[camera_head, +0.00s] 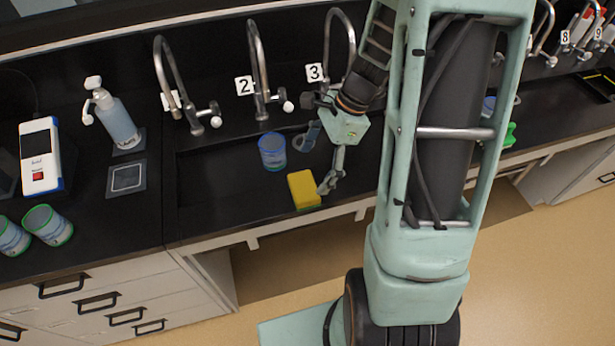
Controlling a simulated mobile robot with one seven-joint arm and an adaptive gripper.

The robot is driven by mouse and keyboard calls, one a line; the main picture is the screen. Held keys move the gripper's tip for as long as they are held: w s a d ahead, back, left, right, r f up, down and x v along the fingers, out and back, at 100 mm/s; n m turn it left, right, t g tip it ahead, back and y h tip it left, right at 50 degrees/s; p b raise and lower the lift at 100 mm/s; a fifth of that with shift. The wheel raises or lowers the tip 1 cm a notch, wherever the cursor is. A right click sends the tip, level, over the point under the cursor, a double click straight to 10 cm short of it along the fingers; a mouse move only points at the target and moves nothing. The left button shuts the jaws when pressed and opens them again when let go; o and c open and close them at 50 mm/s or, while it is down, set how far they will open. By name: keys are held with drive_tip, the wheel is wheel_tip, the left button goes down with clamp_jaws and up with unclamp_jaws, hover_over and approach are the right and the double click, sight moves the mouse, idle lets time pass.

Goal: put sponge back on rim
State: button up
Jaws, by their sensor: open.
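The yellow sponge (304,190) is at the front side of the sink trough, by the front rim (235,231). I cannot tell whether it rests on the rim or on the trough floor. My gripper (316,165) is open, with one finger behind the sponge and the other close to the sponge's right side. I see nothing between the fingers. Whether the near finger touches the sponge is not clear.
A blue-rimmed cup (272,151) stands in the trough left of my gripper. Numbered taps (259,75) line the back. A pump bottle (113,118), a white meter (40,157) and two cups (48,225) are on the left counter. The trough's left part is clear.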

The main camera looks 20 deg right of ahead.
drive_tip(key=v, duration=0.6)
drive_tip(key=shift+r, duration=0.3)
drive_tip(key=shift+d, duration=0.1)
